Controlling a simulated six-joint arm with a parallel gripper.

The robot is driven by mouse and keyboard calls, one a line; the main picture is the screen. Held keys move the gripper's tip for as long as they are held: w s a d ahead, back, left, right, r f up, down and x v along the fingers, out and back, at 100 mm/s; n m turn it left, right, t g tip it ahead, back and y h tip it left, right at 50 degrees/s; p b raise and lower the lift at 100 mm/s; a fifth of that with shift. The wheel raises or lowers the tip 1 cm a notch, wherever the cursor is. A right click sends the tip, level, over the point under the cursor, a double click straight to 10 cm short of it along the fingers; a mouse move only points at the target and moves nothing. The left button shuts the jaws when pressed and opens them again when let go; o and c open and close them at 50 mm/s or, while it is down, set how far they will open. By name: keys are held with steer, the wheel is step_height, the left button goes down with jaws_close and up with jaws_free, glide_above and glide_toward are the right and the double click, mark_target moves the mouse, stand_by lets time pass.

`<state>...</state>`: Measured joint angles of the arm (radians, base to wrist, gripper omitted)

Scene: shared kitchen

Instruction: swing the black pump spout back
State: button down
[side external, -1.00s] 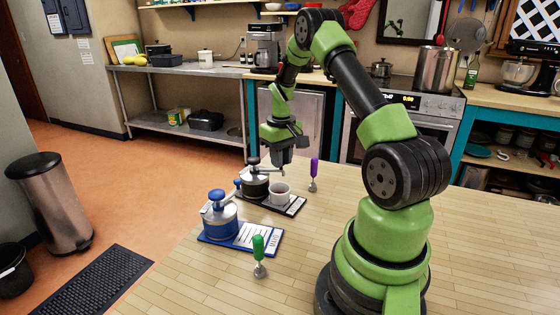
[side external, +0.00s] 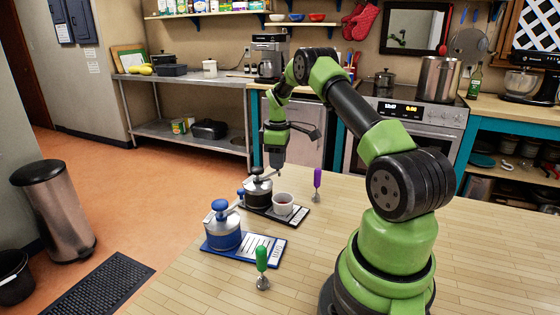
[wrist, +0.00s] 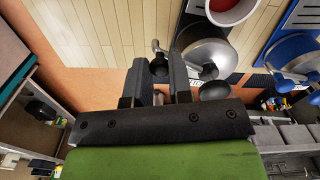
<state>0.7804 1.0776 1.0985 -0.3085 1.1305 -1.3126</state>
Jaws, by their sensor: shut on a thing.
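The black pump (side external: 258,193) stands upright on its dark base tray (side external: 292,217) beside a white cup (side external: 283,204) with dark red contents. Its thin spout reaches out to the right at the top. My gripper (side external: 278,167) points down at the spout's outer end. In the wrist view the fingers (wrist: 158,78) are closed around a dark rounded piece with a small metal tip, the spout's end (wrist: 157,64). The pump's silver top (wrist: 208,55) is just right of the fingers. The fingers hide part of the spout.
A blue pump (side external: 222,228) stands on a blue tray (side external: 262,249) in front and to the left. A green-handled tool (side external: 262,262) and a purple-handled tool (side external: 317,182) stand on the wooden table (side external: 400,275). The table's right side is clear.

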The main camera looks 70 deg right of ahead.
steer(key=shift+w, duration=0.15)
stand_by(0.4)
steer(key=c, duration=1)
jaws_free()
step_height(320, 180, up, 10)
